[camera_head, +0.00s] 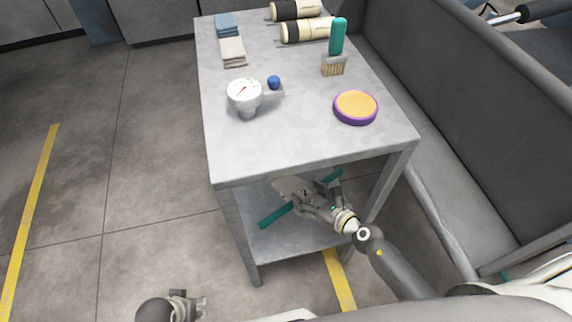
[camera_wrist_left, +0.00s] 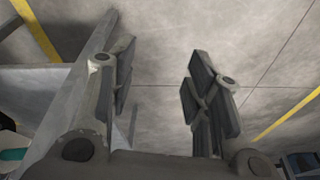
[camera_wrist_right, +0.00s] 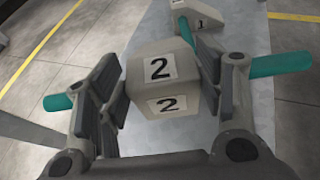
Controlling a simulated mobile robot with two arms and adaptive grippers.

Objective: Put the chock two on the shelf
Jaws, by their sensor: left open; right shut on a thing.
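Chock two (camera_wrist_right: 158,72) is a grey block with "2" labels, held between the fingers of my right gripper (camera_wrist_right: 165,95). In the head view my right gripper (camera_head: 308,202) is under the tabletop, over the table's lower shelf (camera_head: 285,240). Whether the chock touches the shelf cannot be told. Teal bars (camera_wrist_right: 280,65) stick out on both sides; which chock each belongs to is partly hidden. My left gripper (camera_head: 187,306) is open and empty, above the floor (camera_wrist_left: 160,110).
The metal table (camera_head: 300,140) carries a gauge (camera_head: 243,95), a round purple-rimmed pad (camera_head: 356,106), a brush (camera_head: 336,50), folded cloths (camera_head: 231,45) and cream cylinders (camera_head: 305,30). Table legs flank the shelf. A grey bench (camera_head: 440,110) stands close on the right. The floor at left is clear.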

